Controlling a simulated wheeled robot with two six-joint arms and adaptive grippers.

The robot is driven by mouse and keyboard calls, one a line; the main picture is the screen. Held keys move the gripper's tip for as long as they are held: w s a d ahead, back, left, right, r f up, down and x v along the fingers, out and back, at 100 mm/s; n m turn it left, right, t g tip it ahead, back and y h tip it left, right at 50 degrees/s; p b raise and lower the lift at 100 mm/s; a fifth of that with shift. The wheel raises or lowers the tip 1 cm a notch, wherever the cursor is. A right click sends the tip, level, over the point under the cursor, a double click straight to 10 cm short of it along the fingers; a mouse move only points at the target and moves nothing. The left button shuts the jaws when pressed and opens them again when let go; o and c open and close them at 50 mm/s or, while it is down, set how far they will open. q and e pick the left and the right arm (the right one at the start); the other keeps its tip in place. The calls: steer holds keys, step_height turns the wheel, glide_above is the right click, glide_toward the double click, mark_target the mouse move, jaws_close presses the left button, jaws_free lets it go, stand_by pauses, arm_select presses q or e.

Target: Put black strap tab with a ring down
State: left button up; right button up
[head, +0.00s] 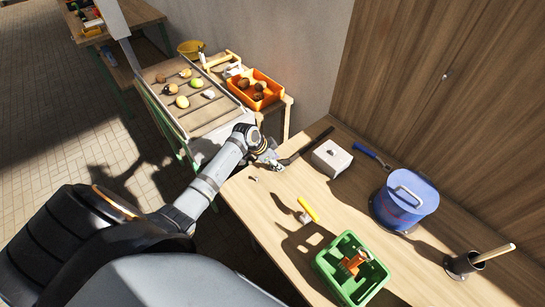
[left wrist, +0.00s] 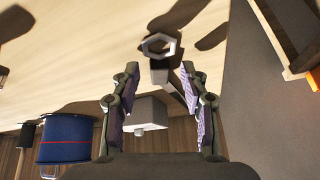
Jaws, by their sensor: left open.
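The black strap tab (head: 312,142) lies on the wooden table near its far left edge, beside the white box. In the left wrist view the strap (left wrist: 166,72) shows with its hexagonal metal ring (left wrist: 159,45) towards the top of the picture. My left gripper (head: 272,161) is at the near end of the strap in the head view. In the left wrist view my left gripper (left wrist: 159,80) is open, with the strap between and beyond its spread fingers. I cannot tell whether a finger touches it. My right gripper is not in view.
The white box (head: 331,158) and blue bucket (head: 404,199) stand on the table (head: 265,205). A yellow-handled tool (head: 308,209), a blue-handled tool (head: 371,156), a green crate (head: 349,267) and a dark cup (head: 463,265) are also there. An orange crate (head: 263,101) stands beyond.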

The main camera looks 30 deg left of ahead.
arm_select(q)
steer(key=v, duration=1.1)
steer(key=shift+r+b, duration=0.2)
steer(key=shift+b, duration=0.25)
steer(key=shift+s, duration=0.15)
